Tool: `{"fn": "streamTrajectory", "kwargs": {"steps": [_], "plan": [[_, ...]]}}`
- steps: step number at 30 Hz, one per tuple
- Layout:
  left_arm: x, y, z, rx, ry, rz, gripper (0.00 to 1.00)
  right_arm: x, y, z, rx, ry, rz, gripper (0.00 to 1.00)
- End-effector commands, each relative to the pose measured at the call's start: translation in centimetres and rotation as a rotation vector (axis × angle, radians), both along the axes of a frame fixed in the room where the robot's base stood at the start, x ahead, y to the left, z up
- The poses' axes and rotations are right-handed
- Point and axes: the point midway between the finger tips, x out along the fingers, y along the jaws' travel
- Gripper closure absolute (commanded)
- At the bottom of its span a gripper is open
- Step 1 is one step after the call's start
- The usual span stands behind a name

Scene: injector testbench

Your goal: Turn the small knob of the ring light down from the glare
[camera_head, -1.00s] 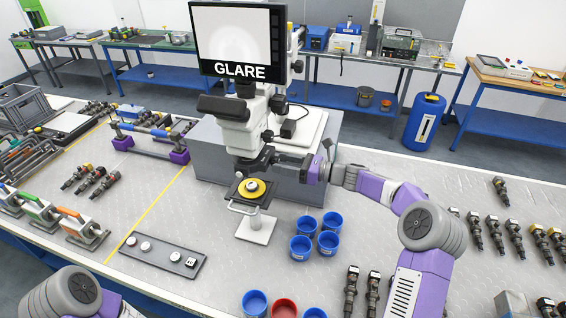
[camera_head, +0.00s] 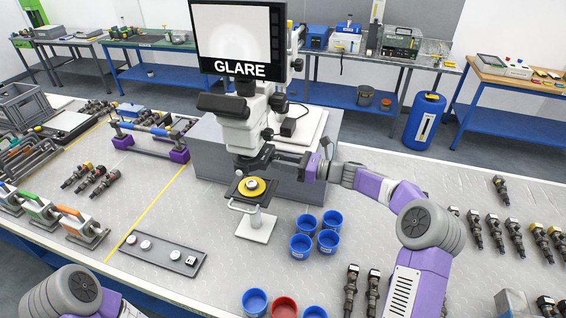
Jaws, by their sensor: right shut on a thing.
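The microscope (camera_head: 240,130) stands on the bench, and its screen (camera_head: 232,35) shows a pale bright image with the word GLARE. The dark ring light (camera_head: 249,166) sits at the microscope's lower end, above a small stage with a yellow disc (camera_head: 251,186). My right gripper (camera_head: 273,161) reaches in from the right at the ring light's right side. It is shut on the small knob there, which its fingers hide. My left gripper is out of view; only part of my left arm shows at the lower left.
Several blue cups (camera_head: 300,246) stand right of the stage, and a red cup (camera_head: 285,308) is at the front edge. A dark strip with round knobs (camera_head: 155,249) lies front left. Injectors (camera_head: 495,232) lie at right. A grey block (camera_head: 215,150) stands behind the microscope.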

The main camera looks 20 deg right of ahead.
Motion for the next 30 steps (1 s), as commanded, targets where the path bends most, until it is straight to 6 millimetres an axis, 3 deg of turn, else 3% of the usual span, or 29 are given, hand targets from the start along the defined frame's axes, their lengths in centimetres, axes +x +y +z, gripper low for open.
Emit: {"fn": "streamTrajectory", "kwargs": {"steps": [21,30], "plan": [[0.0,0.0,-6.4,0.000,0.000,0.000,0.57,0.1,-0.1,-0.3,-0.294,-0.435,-0.002,0.99],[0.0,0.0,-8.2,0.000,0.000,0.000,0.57,0.1,-0.1,-0.2,-0.387,-0.573,-0.001,0.99]]}}
